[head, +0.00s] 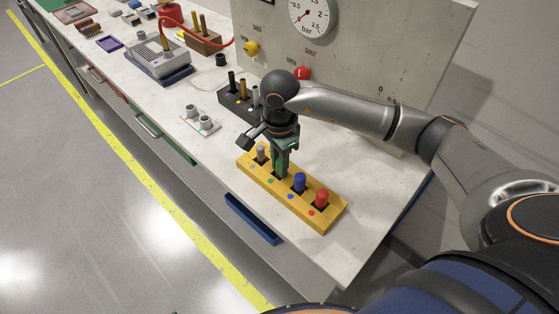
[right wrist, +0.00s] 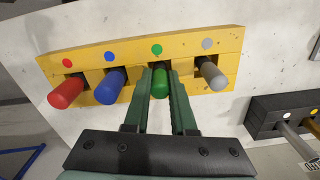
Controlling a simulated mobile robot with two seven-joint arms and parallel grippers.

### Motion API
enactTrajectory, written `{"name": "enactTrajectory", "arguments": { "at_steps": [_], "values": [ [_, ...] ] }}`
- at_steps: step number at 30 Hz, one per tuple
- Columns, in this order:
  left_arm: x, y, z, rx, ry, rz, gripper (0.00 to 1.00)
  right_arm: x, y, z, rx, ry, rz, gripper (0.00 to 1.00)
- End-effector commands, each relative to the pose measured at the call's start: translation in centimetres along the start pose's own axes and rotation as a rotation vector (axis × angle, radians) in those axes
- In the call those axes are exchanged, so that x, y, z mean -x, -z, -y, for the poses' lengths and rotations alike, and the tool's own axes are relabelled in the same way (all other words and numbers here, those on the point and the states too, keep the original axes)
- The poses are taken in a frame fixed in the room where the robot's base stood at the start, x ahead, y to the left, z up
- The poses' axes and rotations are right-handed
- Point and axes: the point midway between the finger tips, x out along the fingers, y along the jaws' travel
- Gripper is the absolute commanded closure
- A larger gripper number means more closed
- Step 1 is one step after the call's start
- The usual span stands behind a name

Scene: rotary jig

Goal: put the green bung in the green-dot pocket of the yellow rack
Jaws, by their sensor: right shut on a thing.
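The yellow rack (head: 328,218) lies on the white bench near its front edge, with a row of dotted pockets. The green bung (right wrist: 160,82) is between the fingers of my right gripper (right wrist: 161,78), at the pocket beside the green dot (right wrist: 156,50). The gripper is shut on it. In the head view my right gripper (head: 281,170) points down at the rack and hides the bung. A grey bung (head: 261,153), a blue bung (head: 299,181) and a red bung (head: 321,197) stand in the other pockets. How deep the green bung sits is hard to tell. My left gripper is not in view.
A black rack (head: 232,104) with several pegs stands behind the yellow rack. A grey panel (head: 400,50) with a gauge (head: 311,15) rises at the back. A small white plate with grey cylinders (head: 200,121) lies to the left. The bench is clear right of the yellow rack.

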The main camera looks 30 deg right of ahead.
Motion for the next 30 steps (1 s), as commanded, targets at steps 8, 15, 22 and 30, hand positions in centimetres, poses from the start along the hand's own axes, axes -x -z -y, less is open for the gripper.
{"name": "enactTrajectory", "arguments": {
  "at_steps": [8, 15, 22, 30],
  "values": [
    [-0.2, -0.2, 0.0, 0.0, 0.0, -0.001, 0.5, -0.2, 0.0, 0.0, 0.0, 0.001, 0.0, 1.0],
    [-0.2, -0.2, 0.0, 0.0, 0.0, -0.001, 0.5, -0.3, 0.0, 0.0, 0.0, 0.0, 0.0, 0.57],
    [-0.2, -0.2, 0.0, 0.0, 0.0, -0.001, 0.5, -0.3, 0.0, 0.0, 0.0, 0.0, -0.001, 0.46],
    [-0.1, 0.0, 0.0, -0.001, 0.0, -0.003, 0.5, 0.8, 0.0, 0.1, 0.0, 0.004, -0.001, 0.46]
  ]
}}
